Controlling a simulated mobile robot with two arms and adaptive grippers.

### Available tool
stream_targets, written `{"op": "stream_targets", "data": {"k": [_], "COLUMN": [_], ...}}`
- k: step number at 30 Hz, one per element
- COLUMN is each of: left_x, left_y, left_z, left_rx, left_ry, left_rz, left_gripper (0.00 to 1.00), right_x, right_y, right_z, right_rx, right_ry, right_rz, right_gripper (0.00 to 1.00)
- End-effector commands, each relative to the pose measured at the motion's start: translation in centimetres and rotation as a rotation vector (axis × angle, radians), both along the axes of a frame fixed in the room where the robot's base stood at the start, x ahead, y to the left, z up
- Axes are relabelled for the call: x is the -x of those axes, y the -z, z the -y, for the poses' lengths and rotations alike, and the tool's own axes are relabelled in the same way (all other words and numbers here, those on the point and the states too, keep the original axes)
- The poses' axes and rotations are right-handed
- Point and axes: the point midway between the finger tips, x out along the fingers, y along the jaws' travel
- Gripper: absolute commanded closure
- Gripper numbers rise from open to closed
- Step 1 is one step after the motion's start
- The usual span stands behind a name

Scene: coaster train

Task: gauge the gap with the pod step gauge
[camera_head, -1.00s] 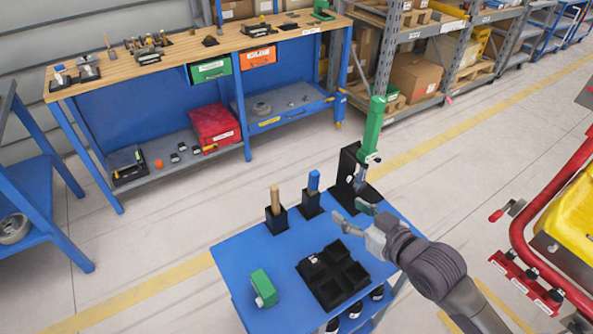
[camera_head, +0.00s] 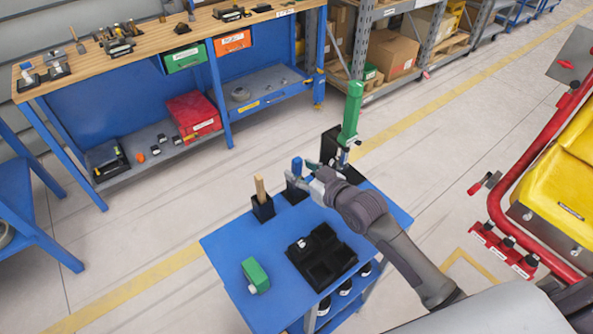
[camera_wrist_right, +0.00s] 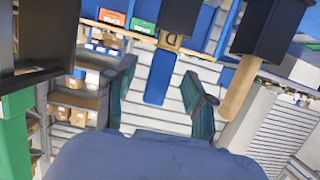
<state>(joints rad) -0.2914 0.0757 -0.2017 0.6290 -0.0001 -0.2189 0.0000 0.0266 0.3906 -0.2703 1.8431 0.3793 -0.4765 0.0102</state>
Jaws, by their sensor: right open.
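My right gripper (camera_head: 306,184) is open beside a blue-handled tool (camera_head: 296,166) that stands in a black holder on the blue cart (camera_head: 222,241). In the right wrist view the blue handle (camera_wrist_right: 158,76) shows between the two spread fingers of the gripper (camera_wrist_right: 160,84). A wooden-handled tool (camera_head: 260,188) stands in another black holder to the left. A tall green-handled tool (camera_head: 351,112) is upright at a black stand behind the gripper. No label tells me which tool is the pod step gauge. My left gripper is out of view.
A black compartment tray (camera_head: 322,262) and a green block-like item (camera_head: 256,274) lie on the cart's front. A blue workbench (camera_head: 120,100) stands behind. A red frame with a yellow seat (camera_head: 560,180) is at the right. The floor between is clear.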

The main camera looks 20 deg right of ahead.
Motion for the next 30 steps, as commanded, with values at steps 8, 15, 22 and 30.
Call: {"op": "stream_targets", "data": {"k": [8, 15, 22, 30], "left_x": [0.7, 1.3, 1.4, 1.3], "left_y": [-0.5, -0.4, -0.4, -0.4], "left_z": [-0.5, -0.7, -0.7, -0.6], "left_rx": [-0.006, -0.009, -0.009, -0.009], "left_ry": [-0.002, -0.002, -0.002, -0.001], "left_rz": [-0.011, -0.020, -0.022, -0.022], "left_gripper": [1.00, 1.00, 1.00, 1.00], "right_x": [-2.1, -2.1, -2.0, -2.1], "right_y": [0.7, 0.7, 0.7, 0.6], "right_z": [-0.8, -0.8, -0.8, -0.7], "right_rx": [0.000, 0.000, 0.000, 0.000], "right_ry": [-0.001, 0.000, 0.000, 0.000], "right_rz": [0.000, 0.000, 0.000, 0.001], "right_gripper": [0.46, 0.57, 0.96, 1.00]}}
